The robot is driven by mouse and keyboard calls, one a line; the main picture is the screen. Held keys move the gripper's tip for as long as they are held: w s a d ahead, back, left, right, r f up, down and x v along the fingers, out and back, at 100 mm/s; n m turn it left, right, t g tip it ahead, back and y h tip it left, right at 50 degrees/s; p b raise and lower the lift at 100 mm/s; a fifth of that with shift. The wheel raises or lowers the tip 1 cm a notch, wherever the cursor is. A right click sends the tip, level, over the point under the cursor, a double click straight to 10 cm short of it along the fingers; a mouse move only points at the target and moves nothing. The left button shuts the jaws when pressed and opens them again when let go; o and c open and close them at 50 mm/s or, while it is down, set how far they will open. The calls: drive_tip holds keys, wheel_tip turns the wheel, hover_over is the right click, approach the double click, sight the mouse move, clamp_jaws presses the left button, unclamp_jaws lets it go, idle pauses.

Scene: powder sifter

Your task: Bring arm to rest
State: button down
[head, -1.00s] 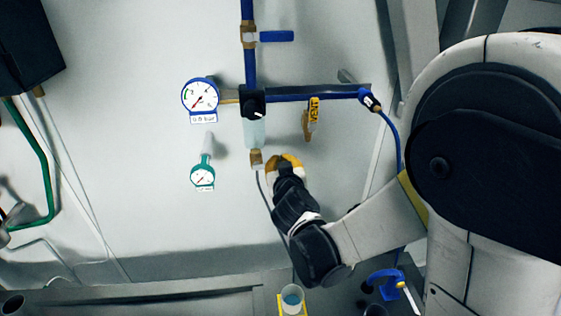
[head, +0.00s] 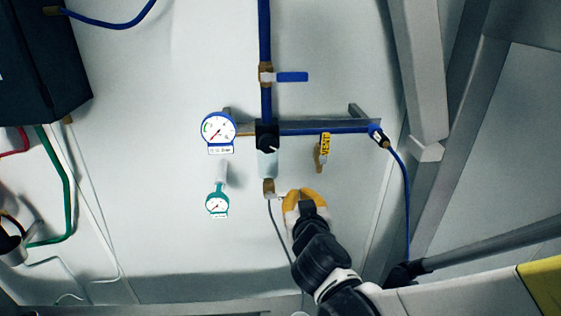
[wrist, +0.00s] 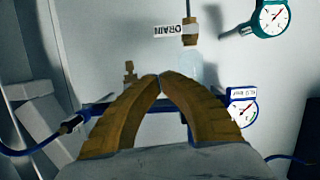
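My gripper (head: 304,195) has yellow-brown fingers and a black wrist. It stands in front of the pale wall panel, just right of the brass drain fitting (head: 269,187) in the head view. In the wrist view the two curved fingertips (wrist: 160,77) come together with nothing seen between them, so the gripper is shut and empty. The drain fitting also shows in the wrist view (wrist: 189,25), beyond the fingertips, beside a DRAIN tag (wrist: 175,30). My arm reaches up from the bottom of the head view; much of it is out of frame.
A blue hose (head: 407,200) hangs at right. A dark box (head: 45,65) is upper left.

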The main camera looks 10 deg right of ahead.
drive_tip(key=s+d+f+m+g+h+b, duration=0.1)
drive_tip(key=s+d+f+g+b, duration=0.1)
drive_tip(key=s+d+f+b, duration=0.3)
drive_tip(key=s+d+f+g+b, duration=0.2)
drive_tip(key=s+d+f+b, duration=0.1)
drive_tip(key=f+b, duration=0.3)
drive_tip(key=s+f+g+y+b, duration=0.2)
drive_tip(key=s+f+g+b, duration=0.2)
drive_tip(key=s+f, duration=0.5)
drive_tip(key=shift+s+a+f+n+b, duration=0.3)
drive_tip(key=shift+s+a+b, duration=0.1)
drive_tip(key=shift+s+b, duration=0.85)
